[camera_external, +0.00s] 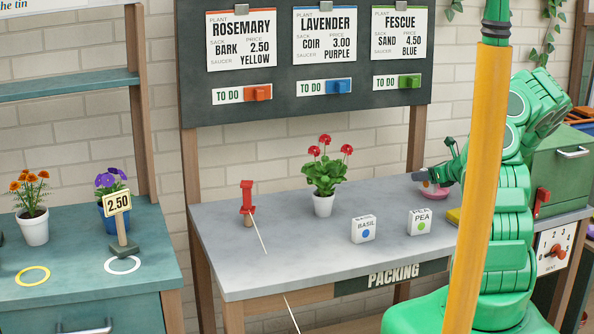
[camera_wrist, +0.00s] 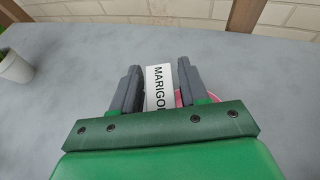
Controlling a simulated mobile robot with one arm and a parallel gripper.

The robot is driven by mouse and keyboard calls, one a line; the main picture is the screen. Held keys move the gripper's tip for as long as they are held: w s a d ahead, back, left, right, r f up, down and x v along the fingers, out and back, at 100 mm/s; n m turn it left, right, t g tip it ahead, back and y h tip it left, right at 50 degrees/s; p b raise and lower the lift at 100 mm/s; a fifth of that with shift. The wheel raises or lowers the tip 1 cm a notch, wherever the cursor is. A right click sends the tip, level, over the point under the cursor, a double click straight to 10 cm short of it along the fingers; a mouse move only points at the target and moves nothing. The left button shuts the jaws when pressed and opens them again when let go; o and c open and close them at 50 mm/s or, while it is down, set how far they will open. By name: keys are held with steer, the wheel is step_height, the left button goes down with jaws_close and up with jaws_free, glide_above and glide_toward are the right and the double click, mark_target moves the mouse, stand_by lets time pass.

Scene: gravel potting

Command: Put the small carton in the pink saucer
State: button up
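A small white carton lettered "MARIGO…" (camera_wrist: 157,88) lies between the two fingers of my gripper (camera_wrist: 160,75) in the wrist view. Narrow gaps seem to show between the carton and the fingers, so my gripper looks open around it. The pink saucer (camera_wrist: 184,98) shows beside and below the carton, mostly hidden by my right finger. In the external view the pink saucer (camera_external: 434,193) sits at the right end of the packing table, under my gripper (camera_external: 433,177). The carton's base is hidden, so its contact with the saucer is unclear.
A "PEA" carton (camera_external: 419,222) and a "BASIL" carton (camera_external: 363,229) stand on the packing table (camera_external: 300,262). A red-flowered pot (camera_external: 324,203) and a red stand (camera_external: 247,200) are farther left.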

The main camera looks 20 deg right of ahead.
steer(key=shift+o, duration=0.7)
steer(key=shift+r, duration=0.15)
steer(key=shift+r, duration=0.3)
steer(key=v, duration=0.5)
steer(key=shift+r, duration=0.25)
step_height(320, 180, up, 5)
steer(key=shift+r, duration=0.9)
